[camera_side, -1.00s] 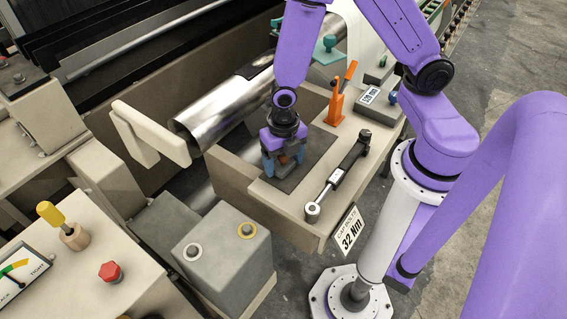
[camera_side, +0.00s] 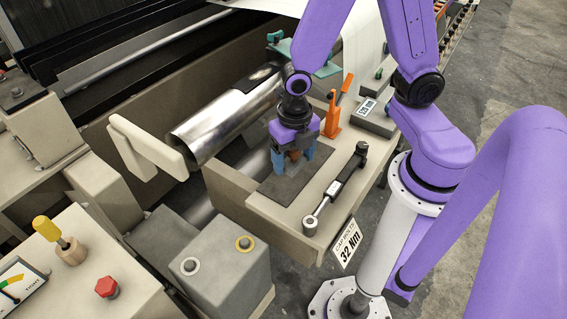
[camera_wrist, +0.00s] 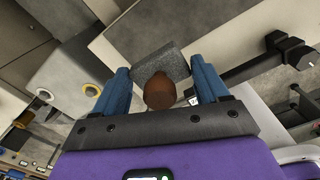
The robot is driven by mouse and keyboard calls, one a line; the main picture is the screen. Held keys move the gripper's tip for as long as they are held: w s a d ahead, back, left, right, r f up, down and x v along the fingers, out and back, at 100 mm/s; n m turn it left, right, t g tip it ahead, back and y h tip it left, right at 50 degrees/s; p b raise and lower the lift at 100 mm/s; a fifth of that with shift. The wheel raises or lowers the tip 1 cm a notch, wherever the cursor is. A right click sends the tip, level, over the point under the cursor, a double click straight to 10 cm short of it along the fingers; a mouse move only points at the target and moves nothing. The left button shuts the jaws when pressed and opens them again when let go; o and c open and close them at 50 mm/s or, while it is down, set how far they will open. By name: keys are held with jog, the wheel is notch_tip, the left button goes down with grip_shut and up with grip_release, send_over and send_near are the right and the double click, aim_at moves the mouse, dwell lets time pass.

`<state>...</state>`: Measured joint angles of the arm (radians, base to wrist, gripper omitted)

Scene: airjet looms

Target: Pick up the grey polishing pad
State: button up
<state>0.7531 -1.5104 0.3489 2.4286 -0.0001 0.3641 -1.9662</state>
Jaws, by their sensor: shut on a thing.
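The grey polishing pad (camera_wrist: 165,62) is a speckled grey block with a rounded brown knob (camera_wrist: 160,92) on it. It lies between the blue fingers of my gripper (camera_wrist: 163,78) in the wrist view. In the side view my gripper (camera_side: 294,162) is shut on it, fingers pointing down, over the dark mat (camera_side: 272,190) on the beige bench. There the fingers hide most of the pad, and a bit of brown shows between them. The pad seems slightly above the mat, but the gap is hard to judge.
A torque wrench (camera_side: 340,188) lies right of the mat. An orange clamp (camera_side: 334,116) and a grey box with a display (camera_side: 371,118) stand behind. A shiny metal roller (camera_side: 225,118) is at the left. A grey box (camera_side: 220,268) stands in front.

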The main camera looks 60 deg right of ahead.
jog(key=s+d+r, duration=0.1)
jog(key=s+r, duration=0.1)
jog(key=s, duration=0.1)
jog(key=s+d+r, duration=0.1)
jog(key=s+r, duration=0.1)
jog(key=s, duration=0.2)
jog(key=s+d+r, duration=0.1)
jog(key=s+r, duration=0.1)
jog(key=s, duration=0.1)
jog(key=shift+s+r, duration=0.15)
jog(key=shift+s, duration=0.15)
